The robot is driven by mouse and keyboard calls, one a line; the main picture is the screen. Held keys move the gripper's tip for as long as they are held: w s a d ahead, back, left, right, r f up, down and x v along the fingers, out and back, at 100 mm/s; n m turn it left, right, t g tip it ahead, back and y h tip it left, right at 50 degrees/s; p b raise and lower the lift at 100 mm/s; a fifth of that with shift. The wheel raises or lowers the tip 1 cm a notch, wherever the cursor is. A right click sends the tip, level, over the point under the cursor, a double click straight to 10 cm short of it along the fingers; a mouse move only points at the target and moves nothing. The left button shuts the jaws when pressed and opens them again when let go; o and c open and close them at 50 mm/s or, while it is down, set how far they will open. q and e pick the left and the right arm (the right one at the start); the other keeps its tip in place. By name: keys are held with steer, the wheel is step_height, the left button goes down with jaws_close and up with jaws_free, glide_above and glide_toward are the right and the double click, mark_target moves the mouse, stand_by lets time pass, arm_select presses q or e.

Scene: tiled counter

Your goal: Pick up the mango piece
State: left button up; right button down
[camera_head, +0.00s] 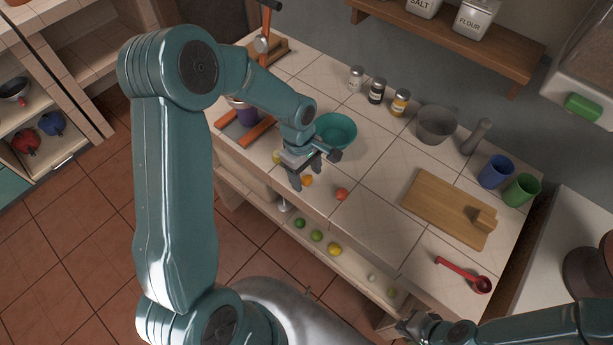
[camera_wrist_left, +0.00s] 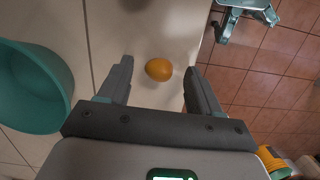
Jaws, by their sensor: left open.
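An orange-yellow oval piece (camera_wrist_left: 159,69), which looks like the mango piece, lies on the tiled counter in the left wrist view. It also shows as a small orange piece (camera_head: 307,180) beside my left gripper in the head view. My left gripper (camera_head: 315,169) is open and empty above the counter. In the left wrist view its two fingers (camera_wrist_left: 158,76) stand to either side of the piece, with gaps on both sides. Whether they are level with it I cannot tell. My right gripper (camera_head: 416,324) is at the bottom right of the head view, its jaws unclear.
A teal bowl (camera_head: 335,131) stands close behind my left gripper. A red-orange piece (camera_head: 341,194) and a yellowish piece (camera_head: 277,157) lie nearby. A cutting board (camera_head: 440,205) and a red ladle (camera_head: 465,273) lie to the right. The counter's front edge is close.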

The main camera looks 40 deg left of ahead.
mark_target(306, 176)
arm_select(q)
steer(key=shift+w+a+f, duration=0.1)
steer(key=shift+w+f, duration=0.05)
steer(key=c, duration=1.1)
steer(key=shift+r+b, duration=0.9)
steer(key=shift+r, duration=9.25)
